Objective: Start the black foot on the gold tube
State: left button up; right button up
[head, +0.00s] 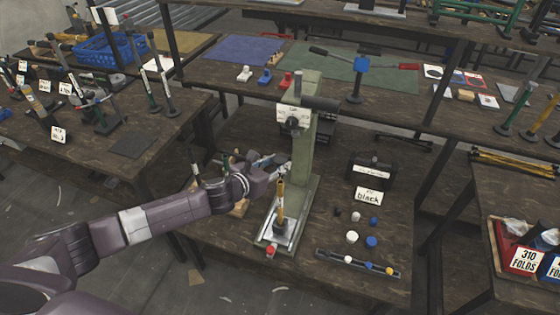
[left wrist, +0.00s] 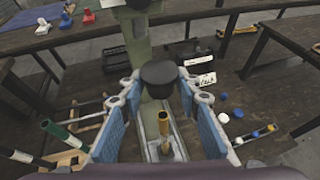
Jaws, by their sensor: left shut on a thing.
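The gold tube (head: 281,208) stands upright on the base plate of the green press (head: 303,140). In the left wrist view the tube (left wrist: 164,128) shows between my fingers, with its open top facing up. My left gripper (head: 284,170) is at the press, close to the tube's top. It is shut on the black foot (left wrist: 158,73), a short dark cylinder between the blue-padded fingers. The foot appears close to the tube's top; I cannot tell whether they touch. The foot is hard to make out in the head view. My right gripper is not in view.
Right of the press, a black bin (head: 370,172), a "black" label card (head: 368,196) and several loose white, blue and black feet lie on the table. A dark strip (head: 330,259) with small coloured caps lies at the front. The press column stands close beside my gripper.

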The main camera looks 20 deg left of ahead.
pick_arm(q)
jog(key=shift+s+r, duration=0.1)
jog(key=shift+s, duration=0.05)
jog(key=shift+f+p, duration=0.2)
jog(key=shift+p, duration=0.15)
notch_tip(320, 180, down, 6)
jog(key=b, duration=0.4)
jog(key=shift+p, duration=0.45)
dwell(1.7)
jog(key=shift+f+b, duration=0.95)
jog(key=shift+f, duration=0.3)
jog(key=o, duration=1)
